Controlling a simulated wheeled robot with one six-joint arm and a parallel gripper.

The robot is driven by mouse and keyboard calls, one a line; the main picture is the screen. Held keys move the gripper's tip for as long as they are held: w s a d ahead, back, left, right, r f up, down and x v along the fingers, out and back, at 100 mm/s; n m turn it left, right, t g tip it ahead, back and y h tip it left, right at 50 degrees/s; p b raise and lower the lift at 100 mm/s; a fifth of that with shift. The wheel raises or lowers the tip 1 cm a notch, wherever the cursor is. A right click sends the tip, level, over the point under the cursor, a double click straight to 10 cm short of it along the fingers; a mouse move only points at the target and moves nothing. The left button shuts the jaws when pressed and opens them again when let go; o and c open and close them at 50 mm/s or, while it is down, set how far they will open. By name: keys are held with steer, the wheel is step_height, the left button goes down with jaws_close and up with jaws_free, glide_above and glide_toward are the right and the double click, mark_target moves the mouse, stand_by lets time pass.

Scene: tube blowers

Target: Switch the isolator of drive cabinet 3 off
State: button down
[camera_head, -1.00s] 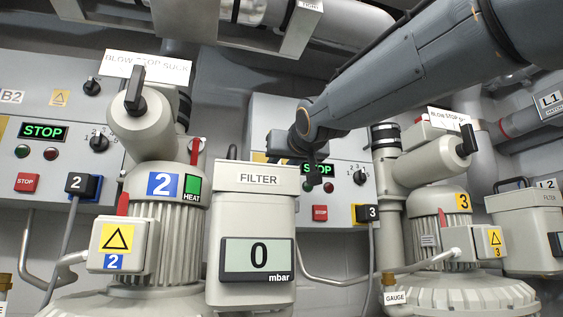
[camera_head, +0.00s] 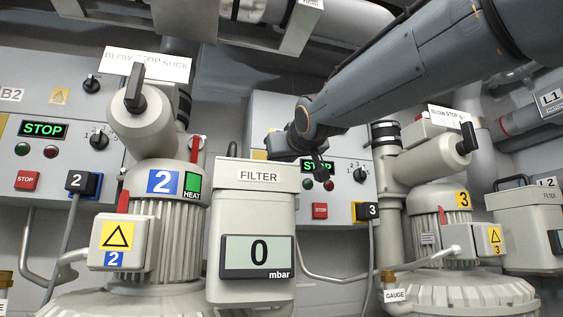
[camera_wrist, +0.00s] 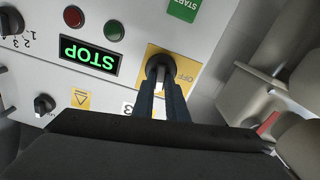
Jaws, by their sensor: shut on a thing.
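Drive cabinet 3 (camera_head: 345,205) stands behind the filter unit in the head view, with a number 3 plug at its lower right. In the wrist view, its isolator knob (camera_wrist: 158,64) is dark and round on a yellow plate (camera_wrist: 187,62). The plate's OFF mark sits to the right of the knob there. My gripper (camera_wrist: 162,88) is shut on the isolator's handle. A pale mark shows between the fingers, pointing down in that view. The fingers hide part of the handle.
The wrist view shows a green STOP display (camera_wrist: 89,57), red and green lamps, a small ON knob (camera_wrist: 44,104) and a grey fitting (camera_wrist: 255,95) at right. In the head view, the filter unit (camera_head: 253,190) and blower 3 (camera_head: 440,240) stand close on either side.

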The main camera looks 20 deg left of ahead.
steer(key=shift+s+a+f+n+p, duration=0.15)
steer(key=shift+n+p, duration=0.4)
steer(key=shift+n, duration=2.05)
steer(key=shift+a+f+n+p, duration=0.15)
steer(key=shift+n+p, duration=0.4)
steer(key=shift+n, duration=2.05)
steer(key=shift+s+f+n+p, duration=0.15)
steer(key=shift+n+p, duration=0.4)
steer(key=shift+n, duration=2.05)
steer(key=shift+w+f, duration=0.1)
steer(key=c, duration=1.8)
jaws_free()
steer(key=shift+o, duration=0.2)
steer(key=b+v, duration=0.1)
steer(key=v, duration=0.7)
steer(key=shift+w+a, duration=0.1)
